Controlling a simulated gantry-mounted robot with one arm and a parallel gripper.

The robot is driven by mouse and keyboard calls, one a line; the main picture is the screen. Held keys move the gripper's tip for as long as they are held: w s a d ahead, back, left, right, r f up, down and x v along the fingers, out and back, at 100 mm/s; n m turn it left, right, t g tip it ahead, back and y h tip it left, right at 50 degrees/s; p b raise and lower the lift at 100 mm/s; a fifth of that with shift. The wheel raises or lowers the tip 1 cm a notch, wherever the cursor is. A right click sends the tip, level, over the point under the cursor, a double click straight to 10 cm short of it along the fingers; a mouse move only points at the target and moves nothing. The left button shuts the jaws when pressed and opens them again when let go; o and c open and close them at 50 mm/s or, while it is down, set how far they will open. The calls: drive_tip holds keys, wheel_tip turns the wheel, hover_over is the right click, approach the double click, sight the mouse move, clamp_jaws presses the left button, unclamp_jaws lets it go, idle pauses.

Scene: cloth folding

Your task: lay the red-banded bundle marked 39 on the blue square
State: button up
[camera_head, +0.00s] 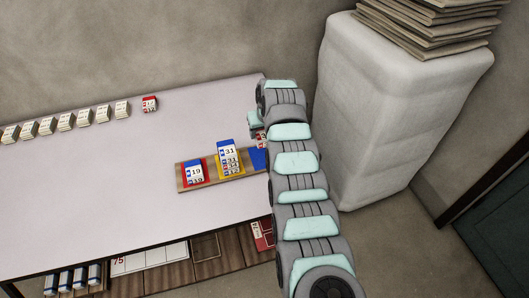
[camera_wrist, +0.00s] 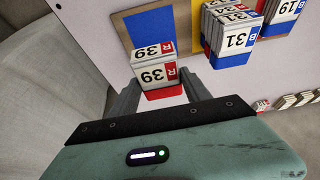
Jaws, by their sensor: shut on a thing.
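My gripper (camera_wrist: 162,82) is shut on the red-banded bundle marked 39 (camera_wrist: 155,74), with a finger on each side of it. In the head view, my gripper (camera_head: 257,122) is at the board's right end, and only a sliver of the bundle (camera_head: 262,139) shows beside my arm. The blue square (camera_wrist: 150,24) is at the end of the wooden board; in the head view my arm partly covers the blue square (camera_head: 259,159). In the wrist view the bundle overlaps the square's near edge, and the square's visible part is bare. I cannot tell the bundle's height above it.
On the wooden board (camera_head: 211,185), bundles marked 31 (camera_head: 228,150) and 19 (camera_head: 195,172) stand on the yellow and red squares. A red-banded bundle (camera_head: 150,104) and several pale bundles (camera_head: 65,122) line the table's back edge. A covered white block (camera_head: 385,100) stands right of the table.

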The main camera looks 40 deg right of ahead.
wheel_tip(320, 180, down, 6)
drive_tip(key=shift+f+b, duration=0.1)
drive_tip(key=shift+b, duration=0.5)
drive_tip(key=shift+d+f+b, duration=0.1)
drive_tip(key=shift+f+b, duration=1)
drive_tip(key=shift+f, duration=0.7)
drive_tip(key=shift+f, duration=0.25)
drive_tip(key=o, duration=1.4)
drive_tip(key=shift+r, duration=0.1)
